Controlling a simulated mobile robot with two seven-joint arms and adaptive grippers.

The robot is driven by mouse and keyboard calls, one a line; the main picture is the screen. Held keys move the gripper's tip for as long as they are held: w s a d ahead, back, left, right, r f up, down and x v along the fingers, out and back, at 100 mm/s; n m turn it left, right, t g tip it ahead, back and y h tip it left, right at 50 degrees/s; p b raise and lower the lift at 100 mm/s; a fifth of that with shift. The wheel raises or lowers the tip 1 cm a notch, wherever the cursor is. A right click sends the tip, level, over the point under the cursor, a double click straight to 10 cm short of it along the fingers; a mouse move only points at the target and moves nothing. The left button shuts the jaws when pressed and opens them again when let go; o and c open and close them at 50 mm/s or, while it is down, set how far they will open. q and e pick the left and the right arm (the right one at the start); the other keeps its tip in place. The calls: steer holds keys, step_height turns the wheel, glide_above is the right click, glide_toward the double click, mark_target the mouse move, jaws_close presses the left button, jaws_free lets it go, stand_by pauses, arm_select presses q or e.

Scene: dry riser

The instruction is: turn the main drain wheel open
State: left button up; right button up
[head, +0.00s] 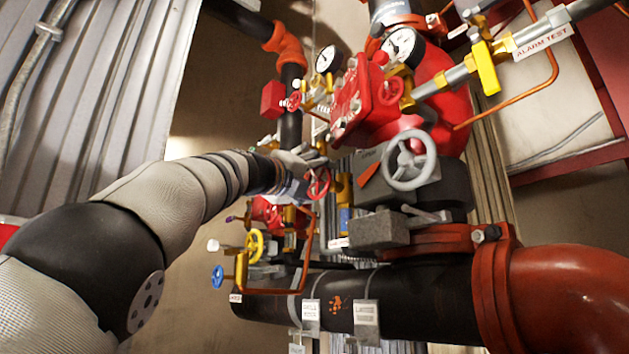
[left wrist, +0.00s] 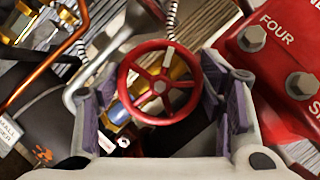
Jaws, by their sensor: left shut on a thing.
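A red spoked handwheel (head: 320,184) sits at the middle of the valve group in the head view. It also fills the middle of the left wrist view (left wrist: 159,87), its face and spokes towards the camera. No label on it can be read, so I take it as the main drain wheel. My left gripper (head: 311,175) reaches it from the left. In the left wrist view its purple-padded fingers (left wrist: 160,105) stand on both sides of the rim, and it is shut on the wheel. Exact pad contact is hard to see. My right gripper is not in view.
A grey handwheel (head: 410,160) stands to the right of the red one. A yellow wheel (head: 255,245) and a blue wheel (head: 217,276) are lower left. A red valve body (head: 362,100) with gauges is above. A black pipe (head: 390,295) crosses below.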

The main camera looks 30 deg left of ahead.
arm_select(q)
steer(key=shift+w+d+f+n, duration=0.1)
steer(key=shift+n, duration=0.2)
steer(key=o, duration=1.2)
steer(key=shift+w+d, duration=0.1)
steer(key=shift+c, duration=0.2)
steer(key=shift+s, duration=0.2)
steer(key=shift+s+a, duration=0.2)
steer(key=shift+s, duration=0.05)
steer(key=d+v, duration=0.1)
steer(key=v, duration=1)
steer(key=shift+s+a, duration=0.15)
steer(key=shift+a, duration=0.25)
